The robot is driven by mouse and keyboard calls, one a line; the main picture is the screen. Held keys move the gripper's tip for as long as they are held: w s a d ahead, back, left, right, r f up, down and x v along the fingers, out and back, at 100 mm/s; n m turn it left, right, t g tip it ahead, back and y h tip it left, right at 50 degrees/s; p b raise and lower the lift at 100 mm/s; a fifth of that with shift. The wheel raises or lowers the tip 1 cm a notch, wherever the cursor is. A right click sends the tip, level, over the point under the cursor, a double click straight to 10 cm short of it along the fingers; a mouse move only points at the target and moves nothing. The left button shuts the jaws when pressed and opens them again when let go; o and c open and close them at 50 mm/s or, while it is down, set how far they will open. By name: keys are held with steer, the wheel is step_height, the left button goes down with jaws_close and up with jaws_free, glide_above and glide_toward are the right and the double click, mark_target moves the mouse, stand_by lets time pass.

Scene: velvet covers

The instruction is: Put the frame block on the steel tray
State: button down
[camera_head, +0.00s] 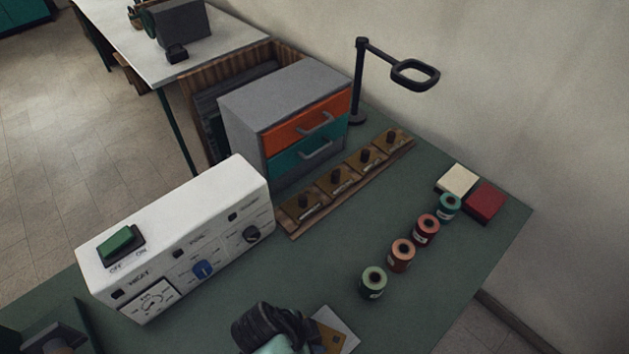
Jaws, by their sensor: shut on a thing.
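My gripper (308,335) is at the bottom edge of the head view, dark and seen from behind and above. It is shut on the frame block (326,336), a brown piece with a dark spot, partly hidden behind my gripper. A pale grey flat plate, which looks like the steel tray (346,326), shows directly under and beside the block. I cannot tell whether the block touches the tray or is held just above it. The fingertips are hidden.
A white control box (180,235) stands left of my gripper. Several thread spools (373,281) stand in a row to the right. Behind are a wooden strip with knobs (340,180), a drawer cabinet (285,105) and a lamp (358,85). Green tabletop (310,265) is clear between.

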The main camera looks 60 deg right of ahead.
steer(key=shift+f, duration=1.95)
steer(key=shift+f, duration=0.1)
steer(key=c, duration=0.6)
jaws_free()
steer(key=shift+o, duration=0.2)
